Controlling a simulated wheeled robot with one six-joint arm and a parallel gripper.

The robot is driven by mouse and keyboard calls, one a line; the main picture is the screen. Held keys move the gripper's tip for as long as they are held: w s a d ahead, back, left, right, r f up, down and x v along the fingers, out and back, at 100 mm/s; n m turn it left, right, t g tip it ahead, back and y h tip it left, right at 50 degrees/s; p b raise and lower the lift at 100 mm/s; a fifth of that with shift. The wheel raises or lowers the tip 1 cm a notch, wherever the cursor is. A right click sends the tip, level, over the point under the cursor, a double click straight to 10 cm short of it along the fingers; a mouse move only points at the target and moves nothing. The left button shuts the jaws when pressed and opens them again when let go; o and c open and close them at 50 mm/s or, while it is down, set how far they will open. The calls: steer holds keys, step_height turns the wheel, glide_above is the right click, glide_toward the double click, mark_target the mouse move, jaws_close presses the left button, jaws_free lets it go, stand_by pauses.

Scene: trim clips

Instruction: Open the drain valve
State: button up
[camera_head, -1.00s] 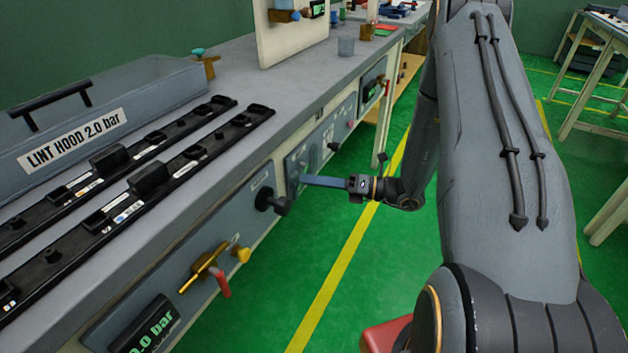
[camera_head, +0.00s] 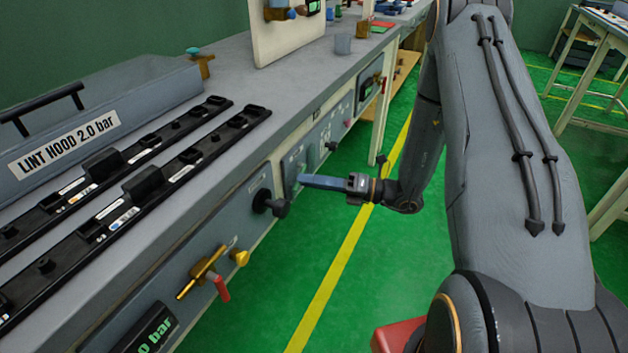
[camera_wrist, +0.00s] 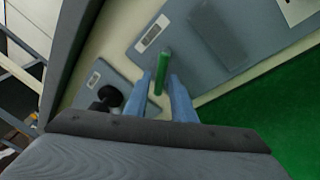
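My gripper (camera_head: 303,180) reaches left to the front panel of the bench. In the wrist view its two blue fingers (camera_wrist: 159,76) are apart. A green handle (camera_wrist: 162,62) on a grey plate shows between the fingertips, with a gap on each side; whether the fingers reach around it in depth I cannot tell. No readable label marks the drain valve. A brass valve (camera_head: 203,271) with a red lever (camera_head: 221,289) and a yellow knob (camera_head: 240,258) sits on the nearer panel, away from my gripper.
A black knob (camera_head: 271,203) stands out of the panel nearer to me; a black knob (camera_wrist: 110,96) also shows left of my fingers in the wrist view. A pressure display (camera_head: 148,331) is at the bottom. The lint hood (camera_head: 70,130) lies on the bench.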

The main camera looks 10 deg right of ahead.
steer(key=shift+o, duration=0.5)
steer(key=v, duration=0.7)
steer(key=shift+s+d, duration=0.2)
steer(key=shift+d, duration=0.15)
